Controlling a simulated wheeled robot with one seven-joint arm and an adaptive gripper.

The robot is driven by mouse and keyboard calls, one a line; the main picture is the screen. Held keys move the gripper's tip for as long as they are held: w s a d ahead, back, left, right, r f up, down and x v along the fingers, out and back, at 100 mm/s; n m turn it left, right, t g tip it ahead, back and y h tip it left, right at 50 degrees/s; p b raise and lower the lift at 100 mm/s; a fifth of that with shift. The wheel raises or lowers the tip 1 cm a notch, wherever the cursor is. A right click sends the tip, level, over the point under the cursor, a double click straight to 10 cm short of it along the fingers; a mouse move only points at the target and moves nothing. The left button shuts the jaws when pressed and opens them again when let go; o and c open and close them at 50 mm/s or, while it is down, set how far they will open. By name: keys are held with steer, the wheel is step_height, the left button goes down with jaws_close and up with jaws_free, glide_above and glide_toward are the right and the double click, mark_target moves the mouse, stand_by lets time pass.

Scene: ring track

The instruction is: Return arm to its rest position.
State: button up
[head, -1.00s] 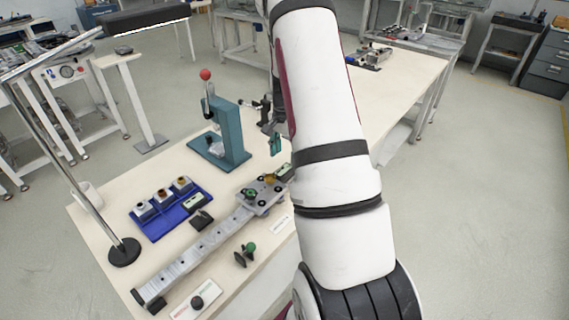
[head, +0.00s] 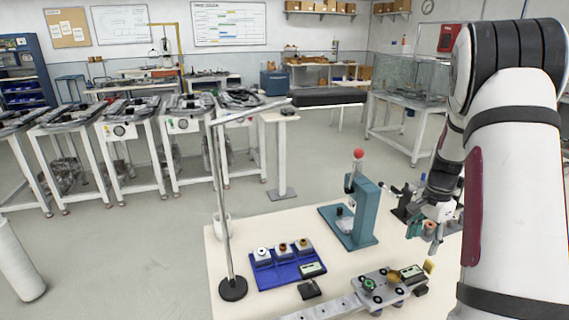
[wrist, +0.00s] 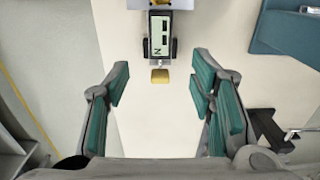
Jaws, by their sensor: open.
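My gripper (head: 422,228) hangs above the right part of the pale worktable, at the end of my white arm on the right of the head view. In the wrist view my gripper (wrist: 160,98) is open, its teal finger pads spread wide with nothing between them. Beyond the fingertips lies a small dark device with a pale green face (wrist: 160,36) and a yellow tab (wrist: 160,76). It sits below the gripper, apart from the fingers.
A teal press with a red knob (head: 350,205) stands beside the gripper. A blue tray (head: 288,268) holds several small blocks. A metal rail with a grey carriage (head: 372,290) lies in front. A lamp post (head: 226,210) rises at the table's left. Open floor lies to the left.

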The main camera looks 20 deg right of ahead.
steer(key=s+a+r+n+t, duration=0.2)
steer(key=a+r+n, duration=0.6)
steer(key=a+r, duration=1)
steer(key=s+a+r+n+t, duration=0.1)
steer(key=s+a+n, duration=0.3)
steer(key=s+a, duration=0.4)
steer(key=s+a+r+n+t, duration=0.2)
steer(key=s+a+n, duration=0.3)
steer(key=s+a, duration=0.3)
steer(key=shift+s+r+n, duration=0.3)
steer(key=shift+s+r, duration=0.05)
steer(key=shift+r, duration=0.5)
